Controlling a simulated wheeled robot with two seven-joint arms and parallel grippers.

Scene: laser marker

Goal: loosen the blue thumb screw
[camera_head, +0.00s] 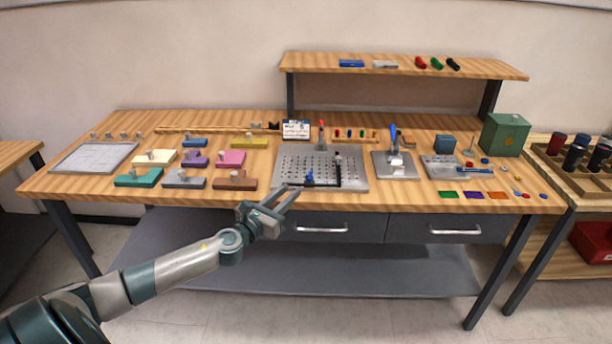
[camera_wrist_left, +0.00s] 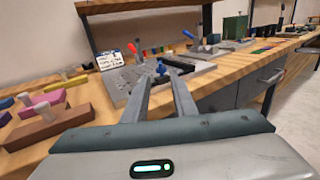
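The blue thumb screw (camera_head: 309,176) stands near the front edge of a grey perforated plate (camera_head: 290,163), beside a black bar. It also shows in the left wrist view (camera_wrist_left: 161,68), beyond and between my fingertips. My left gripper (camera_head: 289,190) reaches in from the left, in front of the table's front edge and a little short of the screw. Its two fingers (camera_wrist_left: 161,77) are apart with nothing between them, and they do not appear to touch the screw. My right gripper is not in view.
A red-handled part (camera_head: 321,136) stands at the plate's back. A blue-handled clamp (camera_head: 394,145) is to its right. Several coloured blocks, including a brown one (camera_head: 235,181), lie to the left. Drawers (camera_head: 322,228) sit below the front edge.

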